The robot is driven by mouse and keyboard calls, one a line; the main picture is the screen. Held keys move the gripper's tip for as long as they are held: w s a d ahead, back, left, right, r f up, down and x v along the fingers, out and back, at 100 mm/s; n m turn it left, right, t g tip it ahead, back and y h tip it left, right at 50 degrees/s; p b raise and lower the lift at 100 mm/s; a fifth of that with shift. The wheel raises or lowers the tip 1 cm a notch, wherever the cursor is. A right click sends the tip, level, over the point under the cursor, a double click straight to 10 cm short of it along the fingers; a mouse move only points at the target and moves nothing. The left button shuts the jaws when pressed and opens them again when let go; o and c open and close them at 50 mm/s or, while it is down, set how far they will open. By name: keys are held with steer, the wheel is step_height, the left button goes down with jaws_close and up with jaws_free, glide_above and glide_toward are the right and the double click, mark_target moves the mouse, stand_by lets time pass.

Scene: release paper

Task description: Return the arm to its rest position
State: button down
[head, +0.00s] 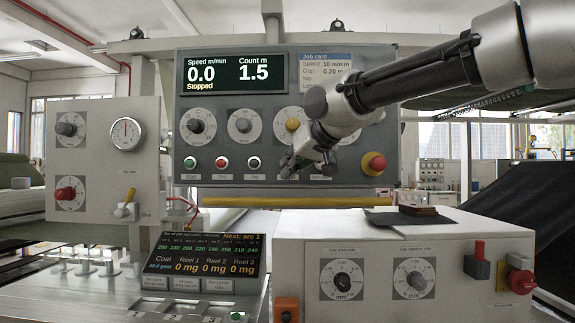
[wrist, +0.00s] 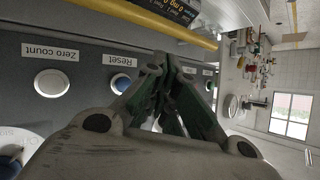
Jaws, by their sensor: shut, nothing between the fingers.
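My arm (head: 410,80) reaches in from the upper right of the head view, in front of the grey control panel (head: 225,120). My gripper (head: 290,168) is at the panel's lower button row and hides some buttons and labels there. In the wrist view my gripper (wrist: 168,75) has its fingers brought together, with nothing seen between them. The Reset button (wrist: 121,84) and the Zero count button (wrist: 51,83) are to the left of the fingers in that view. I cannot tell whether the fingertips touch the panel. The panel display (head: 235,74) reads 0.0 speed, count 1.5, Stopped.
A red emergency knob (head: 374,163) is right of my gripper. A yellow bar (head: 300,200) runs below the panel. A white cabinet (head: 300,250) with dials and a red-handled switch stands below right. A tilted reel screen (head: 205,256) and a side panel (head: 90,185) are left.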

stand_by(0.6)
steer(key=s+d+f+n+g+h, duration=0.2)
steer(key=s+d+f+g, duration=0.15)
steer(key=f, duration=0.65)
steer(key=s+d+f+m+h, duration=0.1)
steer(key=s+d+f+m, duration=0.1)
steer(key=s+d+f, duration=0.3)
steer(key=s+d+f+m+g+h, duration=0.1)
steer(key=s+d+f+m+h, duration=0.1)
steer(key=s+d+f, duration=0.4)
steer(key=s+d+f+m+g+h, duration=0.1)
steer(key=s+d+f, duration=0.4)
steer(key=s+d, duration=0.9)
steer(key=d+m+h, duration=0.1)
steer(key=d, duration=0.7)
steer(key=shift+f, duration=0.15)
